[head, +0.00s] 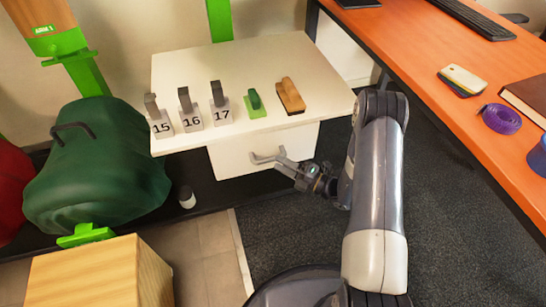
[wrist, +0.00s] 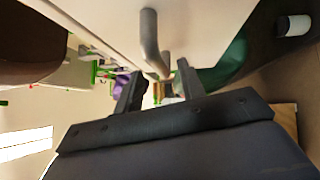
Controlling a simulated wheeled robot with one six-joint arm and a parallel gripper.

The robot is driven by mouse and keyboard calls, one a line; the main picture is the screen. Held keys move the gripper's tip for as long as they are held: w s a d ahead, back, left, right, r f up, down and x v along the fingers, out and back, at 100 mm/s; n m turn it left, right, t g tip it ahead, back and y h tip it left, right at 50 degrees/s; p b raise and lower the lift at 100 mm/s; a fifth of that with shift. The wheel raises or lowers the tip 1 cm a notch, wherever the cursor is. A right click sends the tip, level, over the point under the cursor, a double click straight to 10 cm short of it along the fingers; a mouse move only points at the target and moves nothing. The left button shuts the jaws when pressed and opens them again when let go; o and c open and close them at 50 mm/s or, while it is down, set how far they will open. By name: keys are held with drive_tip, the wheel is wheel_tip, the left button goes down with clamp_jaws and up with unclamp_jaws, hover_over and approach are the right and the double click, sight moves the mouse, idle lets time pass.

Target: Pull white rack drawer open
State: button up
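The white rack drawer (head: 235,160) is under the white rack top (head: 180,75), and its front looks flush with the rack, though I cannot be sure. Its grey bar handle (head: 262,157) stands out from the front. My gripper (head: 283,164) is right at the handle, reaching in from the right. In the wrist view the handle (wrist: 149,38) runs down between the two dark fingers of my gripper (wrist: 158,72). The fingers are spread, with a visible gap on each side of the handle. The exact depth of the fingers around it is hard to tell.
On the rack top stand number blocks 15, 16 and 17 (head: 191,120), a green item (head: 255,103) and a brown brush (head: 290,96). An orange desk (head: 430,90) is right.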

sight(270, 159)
drive_tip(key=shift+b+x, duration=0.3)
drive_tip(key=shift+x, duration=2)
drive_tip(key=shift+s, duration=0.1)
clamp_jaws()
